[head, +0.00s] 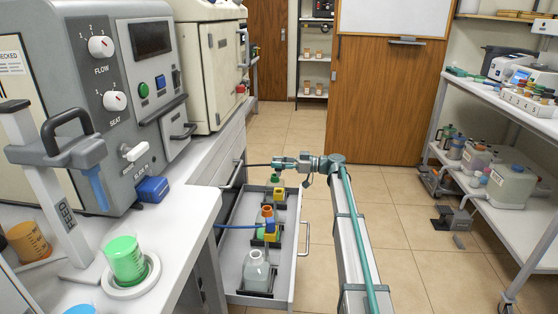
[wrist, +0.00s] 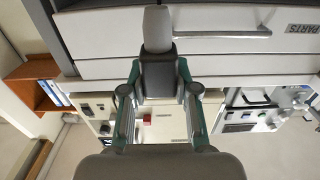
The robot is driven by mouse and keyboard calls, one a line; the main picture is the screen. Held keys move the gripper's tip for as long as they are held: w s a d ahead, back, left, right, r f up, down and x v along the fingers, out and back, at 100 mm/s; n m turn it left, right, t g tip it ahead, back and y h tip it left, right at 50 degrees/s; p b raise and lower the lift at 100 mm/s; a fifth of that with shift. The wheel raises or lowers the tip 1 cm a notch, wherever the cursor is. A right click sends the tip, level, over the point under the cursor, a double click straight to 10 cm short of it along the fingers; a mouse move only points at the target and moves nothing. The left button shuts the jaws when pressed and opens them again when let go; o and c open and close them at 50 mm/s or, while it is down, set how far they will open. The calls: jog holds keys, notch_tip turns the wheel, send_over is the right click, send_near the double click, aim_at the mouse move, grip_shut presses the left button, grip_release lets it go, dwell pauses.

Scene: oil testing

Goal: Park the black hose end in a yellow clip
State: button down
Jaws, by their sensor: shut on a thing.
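My gripper (head: 281,163) reaches left over the open drawer in the head view, with its fingers together. A thin black hose (head: 257,165) runs left from the fingertips; its end is mostly hidden by the fingers. In the wrist view the fingers (wrist: 158,75) are closed, and a pale rounded piece shows beyond them.
The open grey drawer (head: 292,262) also holds a clear bottle (head: 257,270) and a blue tube (head: 232,226). A machine counter (head: 190,212) with a green cup (head: 125,259) lies left. A shelf rack (head: 500,115) stands right. The tiled floor between is mostly clear.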

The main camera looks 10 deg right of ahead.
aim_at(279, 176)
jog(key=shift+f+b, duration=0.4)
jog(key=shift+f, duration=2.3)
jog(key=shift+f+b, duration=0.4)
jog(key=shift+b, duration=0.5)
jog(key=shift+f+b, duration=1.25)
jog(key=shift+f, duration=0.25)
dwell(0.4)
jog(key=c, duration=0.8)
grip_release()
